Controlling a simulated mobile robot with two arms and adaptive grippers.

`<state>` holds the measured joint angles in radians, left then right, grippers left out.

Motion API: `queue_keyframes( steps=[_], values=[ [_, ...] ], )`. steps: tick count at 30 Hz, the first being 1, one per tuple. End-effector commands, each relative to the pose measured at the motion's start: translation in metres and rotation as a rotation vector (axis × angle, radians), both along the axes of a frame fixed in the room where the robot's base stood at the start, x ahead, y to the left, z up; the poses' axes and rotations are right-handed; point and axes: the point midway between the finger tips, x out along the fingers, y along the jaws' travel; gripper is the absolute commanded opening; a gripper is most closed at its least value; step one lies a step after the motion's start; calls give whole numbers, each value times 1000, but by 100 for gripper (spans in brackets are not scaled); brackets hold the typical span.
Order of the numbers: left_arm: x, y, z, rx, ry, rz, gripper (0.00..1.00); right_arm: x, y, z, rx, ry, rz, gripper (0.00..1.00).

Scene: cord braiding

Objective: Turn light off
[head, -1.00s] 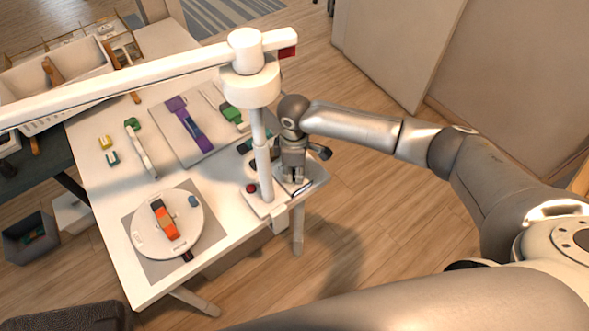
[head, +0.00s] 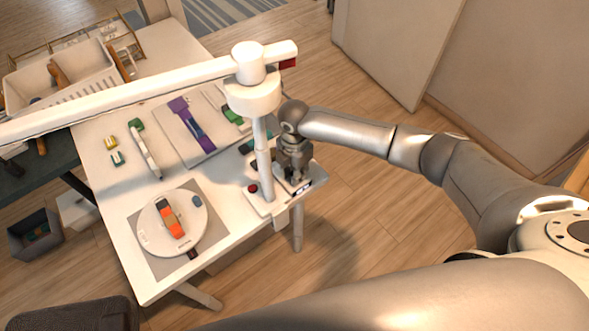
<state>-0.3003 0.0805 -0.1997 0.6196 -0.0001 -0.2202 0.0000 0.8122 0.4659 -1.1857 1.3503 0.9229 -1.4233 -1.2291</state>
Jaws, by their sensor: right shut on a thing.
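A white lamp (head: 252,95) with a long horizontal arm stands on a post at the table's right corner. Its flat white base (head: 262,205) carries a red button (head: 252,188) on the left and a small dark panel with a light strip (head: 303,188) at the front right. My right gripper (head: 297,183) points down over the right part of the base, right of the post, close to the panel. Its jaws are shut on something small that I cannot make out. My left gripper is not in view.
A round white turntable (head: 150,235) with an orange and grey piece lies on a grey mat. A board with a purple strap (head: 190,125), green clips and a white crate (head: 85,70) are further back. A dark bin (head: 33,235) stands on the floor at left.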

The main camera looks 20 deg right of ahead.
Motion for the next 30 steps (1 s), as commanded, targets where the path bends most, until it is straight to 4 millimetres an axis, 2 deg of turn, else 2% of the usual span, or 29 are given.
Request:
queue_keyframes(
  steps=[9, 15, 30],
  values=[
    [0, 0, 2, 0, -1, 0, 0, 0, 0, 0, 2, 0, 270, 0],
    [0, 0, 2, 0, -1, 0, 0, 0, 0, 0, 2, -1, 390, 0],
    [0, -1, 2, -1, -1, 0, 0, 1, 0, 1, 2, -1, 495, 0]
  ],
)
